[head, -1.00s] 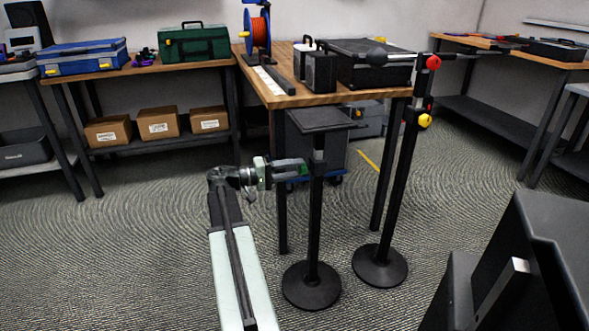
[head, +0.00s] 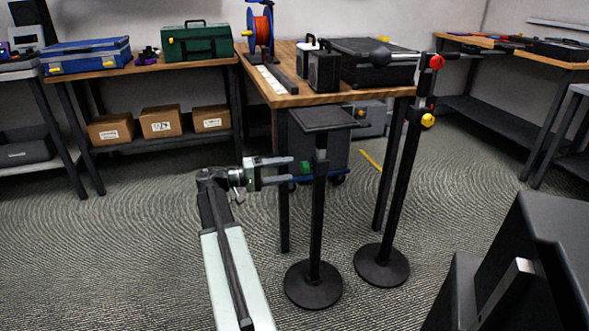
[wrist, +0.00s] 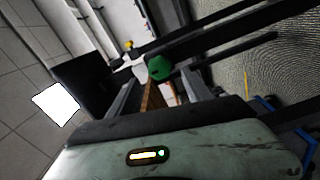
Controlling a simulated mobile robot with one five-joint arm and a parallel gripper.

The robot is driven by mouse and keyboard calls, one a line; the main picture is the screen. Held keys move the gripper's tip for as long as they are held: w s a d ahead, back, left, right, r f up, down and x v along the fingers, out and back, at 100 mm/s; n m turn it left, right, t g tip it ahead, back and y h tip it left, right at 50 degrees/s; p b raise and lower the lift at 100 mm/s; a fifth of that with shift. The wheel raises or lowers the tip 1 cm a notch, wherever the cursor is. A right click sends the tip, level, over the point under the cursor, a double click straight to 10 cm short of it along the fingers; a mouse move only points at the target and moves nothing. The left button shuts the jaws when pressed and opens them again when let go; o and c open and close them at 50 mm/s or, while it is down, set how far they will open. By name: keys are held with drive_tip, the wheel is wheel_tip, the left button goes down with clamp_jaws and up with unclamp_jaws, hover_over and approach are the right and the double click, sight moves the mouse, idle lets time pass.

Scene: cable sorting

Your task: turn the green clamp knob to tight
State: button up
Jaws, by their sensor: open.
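The green clamp knob (head: 306,167) is on the upper part of the dark upright post (head: 319,215) of the nearer stand, which carries a flat dark plate (head: 322,119) on top. In the wrist view the knob (wrist: 159,68) shows ahead between the two fingers, and nothing is held. The head view shows a small gap between fingertips and knob. I cannot read the knob's tightness.
A second stand (head: 400,190) to the right carries a red knob (head: 437,62) and a yellow knob (head: 428,120). A wooden table (head: 300,96) with cases and a cable reel (head: 262,30) is behind the stands. The floor at left is clear.

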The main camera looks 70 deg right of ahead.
drive_tip(key=shift+v, duration=1.9)
drive_tip(key=w+a+n+t+h+p, duration=0.2)
drive_tip(key=w+a+n+t+p, duration=0.4)
drive_tip(key=w+a, duration=1.2)
drive_tip(key=w+a+f+n+t+y+p, duration=0.1)
drive_tip(key=a+f+n+t+y, duration=0.25)
drive_tip(key=a, duration=0.95)
drive_tip(key=w+a+f+t+y+p, duration=0.15)
drive_tip(key=a+f+y, duration=0.4)
drive_tip(key=a, duration=0.85)
drive_tip(key=w+a+f+n+t+y, duration=0.15)
drive_tip(key=a+f+t+y, duration=0.35)
drive_tip(key=a, duration=0.8)
wheel_tip(320, 180, up, 37)
drive_tip(key=a+n+g+p, duration=0.1)
drive_tip(key=g+p, duration=0.1)
drive_tip(key=p, duration=3.6)
drive_tip(key=shift+a+h, duration=0.3)
